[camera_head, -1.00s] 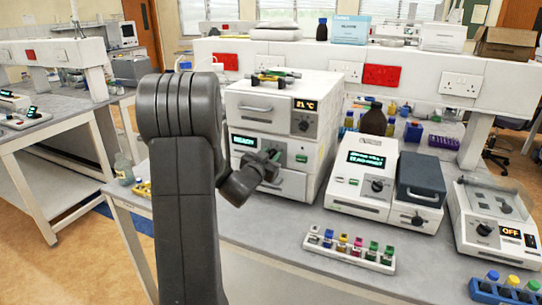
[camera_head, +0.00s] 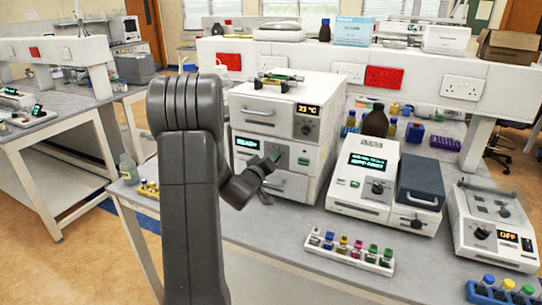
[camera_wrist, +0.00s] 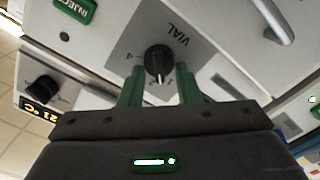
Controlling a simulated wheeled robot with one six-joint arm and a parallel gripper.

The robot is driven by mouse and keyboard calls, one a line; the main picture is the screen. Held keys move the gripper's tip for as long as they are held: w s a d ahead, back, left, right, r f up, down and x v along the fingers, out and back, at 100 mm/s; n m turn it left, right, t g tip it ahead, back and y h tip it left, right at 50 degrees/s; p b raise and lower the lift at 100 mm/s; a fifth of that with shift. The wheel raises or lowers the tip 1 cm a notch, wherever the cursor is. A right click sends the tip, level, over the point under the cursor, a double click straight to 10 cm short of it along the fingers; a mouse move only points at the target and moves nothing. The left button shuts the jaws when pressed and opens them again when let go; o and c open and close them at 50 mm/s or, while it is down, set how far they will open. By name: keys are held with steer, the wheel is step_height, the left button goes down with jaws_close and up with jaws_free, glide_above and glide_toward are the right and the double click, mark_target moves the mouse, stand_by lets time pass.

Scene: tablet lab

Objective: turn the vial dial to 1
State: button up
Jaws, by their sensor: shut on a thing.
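The vial dial (camera_wrist: 157,58) is a black knob on a grey panel marked VIAL. In the wrist view its white mark points down in the picture, towards my gripper. In the head view my gripper (camera_head: 270,163) reaches the front of the white stacked instrument (camera_head: 318,155) beside the green READY display (camera_head: 247,143), and hides the dial there.
The green INJECT button (camera_wrist: 75,9) and another black knob (camera_wrist: 42,89) are near the dial. A drawer handle (camera_wrist: 271,22) is at upper right. A vial rack (camera_head: 348,252) and a display instrument (camera_head: 361,180) stand right of the stack.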

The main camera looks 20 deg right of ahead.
steer(key=shift+a+f+n+p, duration=0.15)
steer(key=shift+n+p, duration=0.15)
steer(key=shift+n, duration=0.6)
steer(key=shift+d+f+n+p, duration=0.1)
steer(key=shift+n+p, duration=0.15)
steer(key=shift+n, duration=0.65)
steer(key=o, duration=1)
steer(key=shift+c, duration=0.2)
steer(key=shift+w, duration=0.1)
steer(key=shift+a, duration=0.15)
steer(key=b+v, duration=0.3)
steer(key=v, duration=1)
steer(key=shift+s+a, duration=0.15)
steer(key=shift+s, duration=0.15)
